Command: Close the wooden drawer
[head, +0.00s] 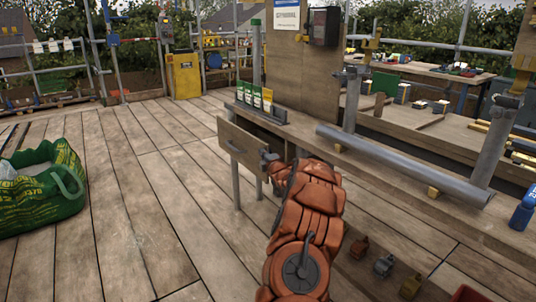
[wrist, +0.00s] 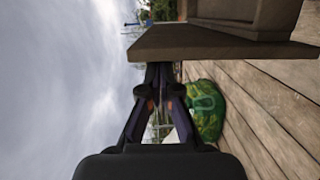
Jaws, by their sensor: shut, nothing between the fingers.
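The wooden drawer (head: 243,150) stands open in the head view, its front panel out from the workbench, with a grey bar handle on the front. My gripper (head: 267,159) is at the right end of that panel. In the wrist view the drawer (wrist: 215,42) shows as a brown board across the top. My gripper (wrist: 159,72) has its fingers together and empty, with the tips right at the board's edge. I cannot tell whether they touch it.
The workbench (head: 385,180) carries a grey pipe (head: 400,163) and a row of green-and-white packets (head: 254,97). A green bag (head: 45,185) lies on the plank floor at left; it also shows in the wrist view (wrist: 207,108). The floor in front of the drawer is clear.

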